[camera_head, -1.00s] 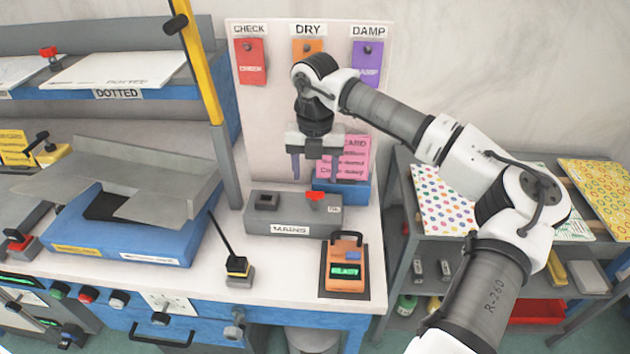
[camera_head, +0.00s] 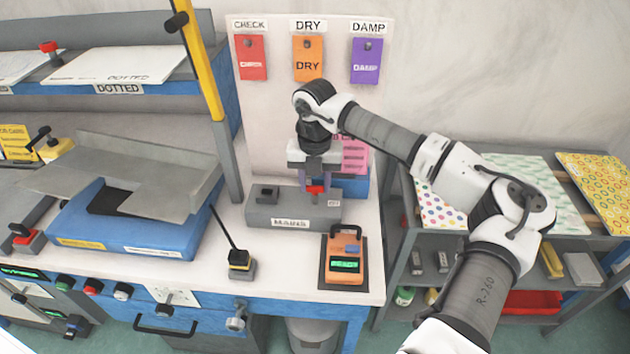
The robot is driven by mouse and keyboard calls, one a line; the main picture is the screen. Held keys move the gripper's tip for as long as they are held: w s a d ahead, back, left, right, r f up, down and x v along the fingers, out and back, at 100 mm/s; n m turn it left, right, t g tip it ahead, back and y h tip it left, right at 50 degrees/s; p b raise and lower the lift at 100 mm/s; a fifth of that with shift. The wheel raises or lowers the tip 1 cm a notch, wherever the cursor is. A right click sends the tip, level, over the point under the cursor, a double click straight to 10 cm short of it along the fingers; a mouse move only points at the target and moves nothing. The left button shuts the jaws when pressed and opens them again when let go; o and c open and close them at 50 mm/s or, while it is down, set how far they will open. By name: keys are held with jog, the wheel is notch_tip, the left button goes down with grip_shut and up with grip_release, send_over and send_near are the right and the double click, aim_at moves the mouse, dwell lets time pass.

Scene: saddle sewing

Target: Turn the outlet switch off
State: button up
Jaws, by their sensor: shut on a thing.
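A grey outlet box (camera_head: 266,213) labelled MAINS stands on the white bench top. It has a black socket or knob (camera_head: 266,192) on its left and a red switch (camera_head: 316,190) on its right. My gripper (camera_head: 315,187) points straight down over the right part of the box. Its purple fingers are shut on the red switch, one on each side of it. The fingertips partly hide the switch, so its exact position is hard to tell.
An orange meter (camera_head: 342,258) with a handle and green display stands in front of the box. A black-handled lever (camera_head: 240,262) is at front left. A pink card (camera_head: 355,155) stands behind my gripper. A yellow post (camera_head: 196,60) rises at left.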

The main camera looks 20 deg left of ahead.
jog(key=shift+f+n+b, duration=0.15)
jog(key=shift+n+b, duration=0.25)
jog(key=shift+b, duration=0.25)
jog(key=shift+c, duration=0.5)
jog(key=n+b, duration=0.2)
jog(key=shift+f+b, duration=0.1)
jog(key=shift+b, duration=0.2)
jog(key=n+b, duration=0.4)
jog(key=n, duration=0.1)
jog(key=n+b, duration=0.1)
jog(key=n, duration=0.4)
jog(key=shift+r+b, duration=0.2)
jog(key=shift+b, duration=0.2)
jog(key=n, duration=0.5)
jog(key=shift+r+b, duration=0.1)
jog(key=shift+b, duration=0.3)
jog(key=o, duration=1)
